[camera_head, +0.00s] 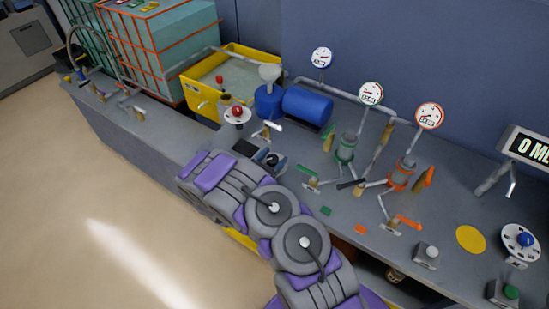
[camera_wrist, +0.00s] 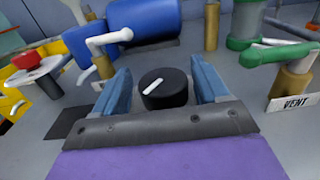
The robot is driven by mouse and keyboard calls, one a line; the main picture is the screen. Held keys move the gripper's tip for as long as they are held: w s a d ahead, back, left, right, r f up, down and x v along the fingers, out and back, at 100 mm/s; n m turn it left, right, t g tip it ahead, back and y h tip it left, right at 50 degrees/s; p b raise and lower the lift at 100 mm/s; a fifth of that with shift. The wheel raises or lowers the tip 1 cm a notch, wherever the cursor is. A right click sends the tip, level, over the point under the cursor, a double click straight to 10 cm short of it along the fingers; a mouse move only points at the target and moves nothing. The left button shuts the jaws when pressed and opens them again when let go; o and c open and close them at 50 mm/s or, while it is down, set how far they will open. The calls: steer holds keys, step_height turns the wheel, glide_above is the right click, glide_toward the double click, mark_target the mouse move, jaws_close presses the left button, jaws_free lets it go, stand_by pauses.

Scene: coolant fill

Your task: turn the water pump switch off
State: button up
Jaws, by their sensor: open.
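A black round knob (camera_wrist: 166,92) with a white pointer line is in the middle of the wrist view; it appears to be the pump switch. Its line slants from lower left to upper right. My gripper (camera_wrist: 162,70) is open, with one blue finger on each side of the knob. Gaps show between the fingers and the knob, so I see no grip on it. In the head view my gripper (camera_head: 267,156) is over the bench at the same dark knob (camera_head: 272,159), partly hidden by my arm. No label for the knob is readable.
A blue pump body (camera_head: 307,104) and a white-handled valve (camera_wrist: 110,38) stand just behind the knob. A red button (camera_head: 237,111) on a white disc is to the left. A green-handled valve (camera_wrist: 262,54) with a VENT label (camera_wrist: 293,103) is at right.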

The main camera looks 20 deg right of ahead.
steer(key=shift+x, duration=0.8)
steer(key=shift+s+a, duration=0.1)
steer(key=shift+s, duration=0.05)
steer(key=c, duration=1)
